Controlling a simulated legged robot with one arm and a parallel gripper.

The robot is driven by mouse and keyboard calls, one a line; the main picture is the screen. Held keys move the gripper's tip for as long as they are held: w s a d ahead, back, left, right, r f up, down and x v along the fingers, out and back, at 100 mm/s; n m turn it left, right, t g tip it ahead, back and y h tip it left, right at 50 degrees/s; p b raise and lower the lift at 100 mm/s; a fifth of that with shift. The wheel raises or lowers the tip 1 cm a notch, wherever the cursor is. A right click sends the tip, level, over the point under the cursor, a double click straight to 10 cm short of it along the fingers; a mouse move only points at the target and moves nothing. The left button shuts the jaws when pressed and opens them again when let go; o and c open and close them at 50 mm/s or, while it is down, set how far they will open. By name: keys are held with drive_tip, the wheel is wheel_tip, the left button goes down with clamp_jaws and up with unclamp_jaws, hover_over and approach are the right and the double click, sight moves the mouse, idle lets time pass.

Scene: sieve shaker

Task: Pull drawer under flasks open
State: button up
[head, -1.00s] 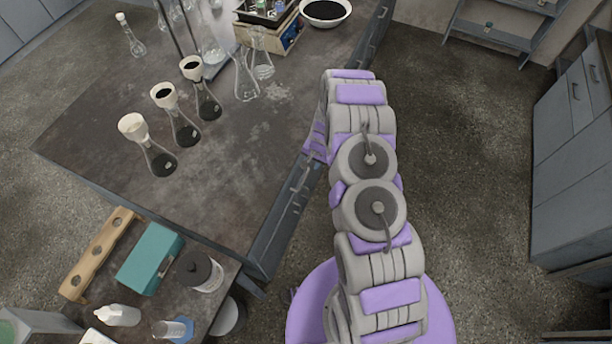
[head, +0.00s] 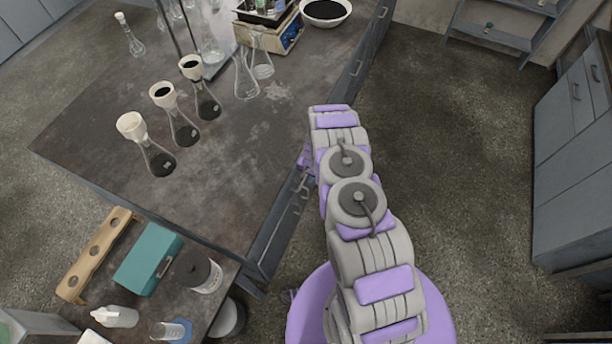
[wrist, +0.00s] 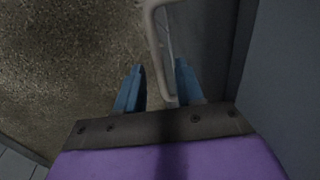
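Several flasks stand on the dark workbench (head: 230,170) in the head view. Three have funnels and dark contents, such as the nearest flask (head: 160,160). The grey drawer front (head: 270,240) is below the bench's right edge and looks flush with it. Its bar handle (head: 299,194) shows beside my gripper, which is mostly hidden by my arm. In the wrist view my gripper (wrist: 159,85) has its two blue fingers apart. The pale handle (wrist: 155,35) passes between them, closer to the right finger, with a gap to the left one. I cannot tell whether it touches.
Further handles, such as the upper handle (head: 356,65), line the bench side. A smaller table with a teal box (head: 148,260) and a dark-lidded jar (head: 200,272) stands at the lower left. Open floor (head: 450,150) lies right of my arm, up to grey cabinets (head: 575,170).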

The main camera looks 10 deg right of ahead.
drive_tip(key=shift+f, duration=0.1)
drive_tip(key=shift+c, duration=0.2)
clamp_jaws()
idle(1.3)
